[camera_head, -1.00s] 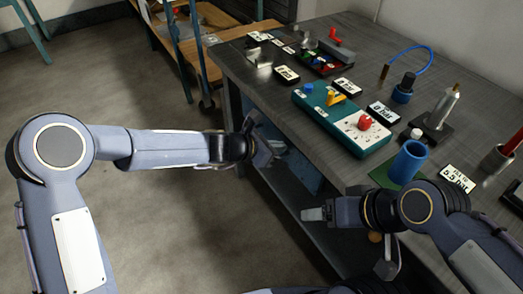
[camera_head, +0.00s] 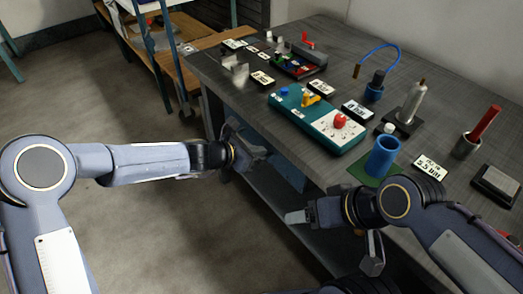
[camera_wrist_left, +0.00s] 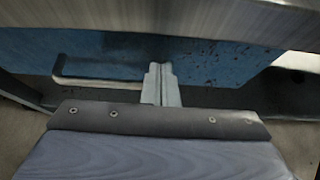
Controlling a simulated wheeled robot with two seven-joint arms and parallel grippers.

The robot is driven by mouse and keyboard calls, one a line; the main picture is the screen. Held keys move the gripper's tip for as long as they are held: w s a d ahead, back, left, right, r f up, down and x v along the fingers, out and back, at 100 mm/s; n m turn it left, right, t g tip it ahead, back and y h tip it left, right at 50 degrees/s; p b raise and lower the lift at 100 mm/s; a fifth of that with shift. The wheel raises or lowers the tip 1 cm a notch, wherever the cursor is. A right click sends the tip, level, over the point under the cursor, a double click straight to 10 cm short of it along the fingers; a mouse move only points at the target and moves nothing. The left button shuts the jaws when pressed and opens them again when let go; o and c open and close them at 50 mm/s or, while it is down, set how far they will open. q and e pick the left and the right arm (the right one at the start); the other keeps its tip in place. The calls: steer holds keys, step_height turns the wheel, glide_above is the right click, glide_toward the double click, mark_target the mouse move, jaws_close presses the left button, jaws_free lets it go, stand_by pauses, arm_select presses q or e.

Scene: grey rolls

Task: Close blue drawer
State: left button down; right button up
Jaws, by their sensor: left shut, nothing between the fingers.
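The blue drawer (camera_head: 289,172) is under the workbench top, partly hidden by the bench edge and my left gripper. In the left wrist view its blue front (camera_wrist_left: 215,62) spans the picture below the metal bench edge, with a bar handle (camera_wrist_left: 100,82) at the left. My left gripper (camera_head: 262,153) is shut and empty at the drawer. In the wrist view its fingertips (camera_wrist_left: 160,68) overlap the blue front, right of the handle; I cannot tell whether they touch. How far the drawer stands out is unclear. My right gripper (camera_head: 290,217) is by the bench's front side, lower down; its jaw state is unclear.
The workbench top (camera_head: 225,85) holds a teal box with a red button (camera_head: 340,121), a blue cup (camera_head: 382,157), a red-handled tool (camera_head: 484,123) and several labels. A lower shelf (camera_head: 320,238) lies beneath. A wooden rack (camera_head: 200,50) stands behind. The floor at left is clear.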

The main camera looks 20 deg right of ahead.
arm_select(q)
steer(key=f+p+v, duration=0.1)
steer(key=v, duration=1.1)
steer(key=shift+a+p, duration=0.3)
steer(key=shift+p, duration=0.1)
arm_select(e)
steer(key=shift+s+a+r, duration=0.25)
steer(key=shift+r, duration=0.3)
steer(key=shift+s+a+r, duration=0.2)
steer(key=shift+r, duration=0.35)
arm_select(q)
steer(key=s+a+r+m, duration=0.4)
steer(key=a+r+m, duration=0.25)
steer(key=a, duration=0.25)
steer(key=s+a+m+t+y, duration=0.2)
steer(key=s+a+m+y, duration=0.6)
steer(key=s+a+m, duration=0.95)
steer(key=s+a+r+n+p, duration=0.1)
steer(key=s+r+n+p, duration=0.1)
steer(key=r+p, duration=0.5)
steer(key=s+a+r+n+p, duration=0.1)
steer(key=s+r+n+p, duration=0.1)
steer(key=r+p, duration=0.6)
steer(key=shift+a+r+p, duration=0.25)
steer(key=shift+a+p, duration=0.1)
steer(key=shift+p, duration=0.05)
arm_select(e)
step_height(320, 180, up, 16)
steer(key=shift+f, duration=0.1)
